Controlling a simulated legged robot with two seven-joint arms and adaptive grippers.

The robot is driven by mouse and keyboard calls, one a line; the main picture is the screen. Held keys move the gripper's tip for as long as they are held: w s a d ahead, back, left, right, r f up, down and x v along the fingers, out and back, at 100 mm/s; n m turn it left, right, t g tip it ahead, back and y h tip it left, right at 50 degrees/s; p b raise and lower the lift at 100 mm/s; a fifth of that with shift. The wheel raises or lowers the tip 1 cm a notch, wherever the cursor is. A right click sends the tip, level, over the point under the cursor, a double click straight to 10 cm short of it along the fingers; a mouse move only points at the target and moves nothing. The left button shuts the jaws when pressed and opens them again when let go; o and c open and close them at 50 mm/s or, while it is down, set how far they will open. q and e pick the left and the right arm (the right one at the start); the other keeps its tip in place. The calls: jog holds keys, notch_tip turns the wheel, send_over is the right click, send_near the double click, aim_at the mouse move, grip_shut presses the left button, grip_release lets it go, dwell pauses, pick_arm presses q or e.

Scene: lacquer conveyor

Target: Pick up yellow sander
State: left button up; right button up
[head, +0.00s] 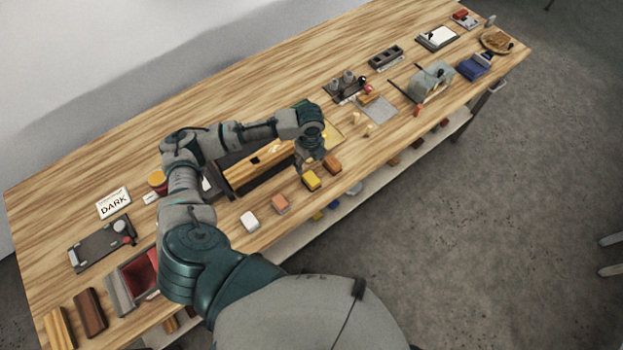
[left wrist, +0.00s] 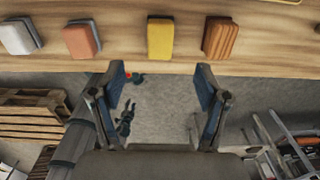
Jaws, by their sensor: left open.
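The yellow sander (head: 311,180) lies near the front edge of the wooden bench in the head view. It shows at the top middle of the left wrist view (left wrist: 160,38), between an orange-brown block and a pinkish block. My left gripper (head: 309,165) is just above and behind the yellow sander in the head view. In the left wrist view my left gripper (left wrist: 160,85) is open and empty, its two fingers apart below the yellow sander in the picture. The right gripper is not in view.
An orange-brown block (head: 331,164) is close on the right of the sander. A pinkish block (head: 280,203) and a white block (head: 250,221) lie to its left. The bench (head: 372,163) ends close in front. A wooden piece (head: 258,168) lies behind.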

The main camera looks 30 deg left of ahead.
aim_at(310, 177)
pick_arm(q)
jog(key=f, duration=0.2)
jog(key=w+f, duration=0.1)
jog(key=f, duration=0.2)
jog(key=shift+f, duration=0.35)
jog(key=shift+s+f, duration=0.15)
jog(key=shift+f, duration=0.3)
jog(key=f, duration=0.5)
jog(key=shift+s+d+p, duration=0.1)
jog(key=shift+s+p, duration=0.2)
jog(key=shift+r, duration=0.1)
jog(key=c, duration=1.3)
